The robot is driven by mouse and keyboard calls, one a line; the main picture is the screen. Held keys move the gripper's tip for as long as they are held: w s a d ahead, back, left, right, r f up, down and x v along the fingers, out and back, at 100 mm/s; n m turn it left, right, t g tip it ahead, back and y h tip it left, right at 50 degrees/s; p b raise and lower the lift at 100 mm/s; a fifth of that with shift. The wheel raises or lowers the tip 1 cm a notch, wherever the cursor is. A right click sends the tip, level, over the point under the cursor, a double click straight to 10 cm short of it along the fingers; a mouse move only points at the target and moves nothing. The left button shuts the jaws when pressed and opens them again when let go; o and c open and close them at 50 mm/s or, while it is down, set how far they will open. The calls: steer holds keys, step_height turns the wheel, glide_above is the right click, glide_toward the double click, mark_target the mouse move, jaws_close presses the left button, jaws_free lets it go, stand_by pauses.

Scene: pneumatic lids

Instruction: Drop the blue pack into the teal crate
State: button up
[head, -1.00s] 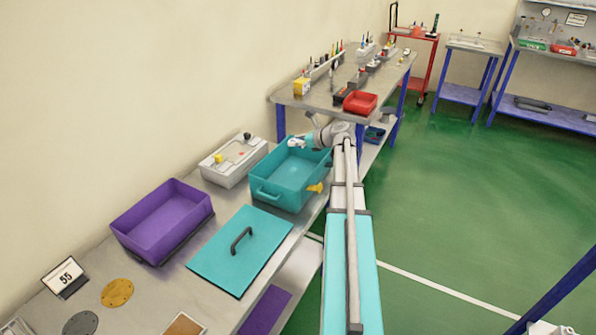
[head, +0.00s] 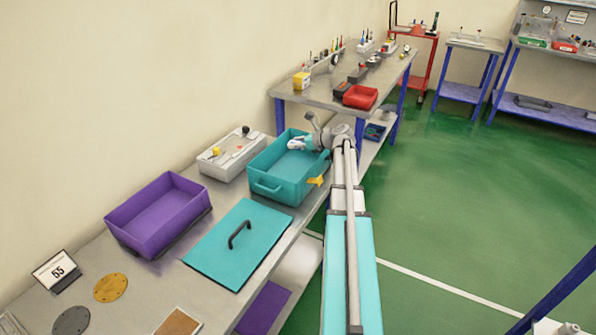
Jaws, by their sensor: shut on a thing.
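The teal crate (head: 266,189) is open on top and stands on the long grey bench. My gripper (head: 293,146) is at the far right part of the crate, over its opening. It is small in the head view, and its fingers point left. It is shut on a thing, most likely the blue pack. The pack itself cannot be made out at this size. The teal lid (head: 238,246) with a dark handle lies flat on the bench in front of the crate.
A purple crate (head: 128,241) and a white box (head: 222,165) with a yellow knob stand left of the teal crate. A yellow part (head: 314,181) juts from the crate's right side. A red bin (head: 360,97) sits on the bench behind. Green floor is open at right.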

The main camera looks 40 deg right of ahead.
steer(key=shift+f+b, duration=0.75)
steer(key=shift+f, duration=0.3)
steer(key=o, duration=1)
steer(key=shift+s, duration=0.1)
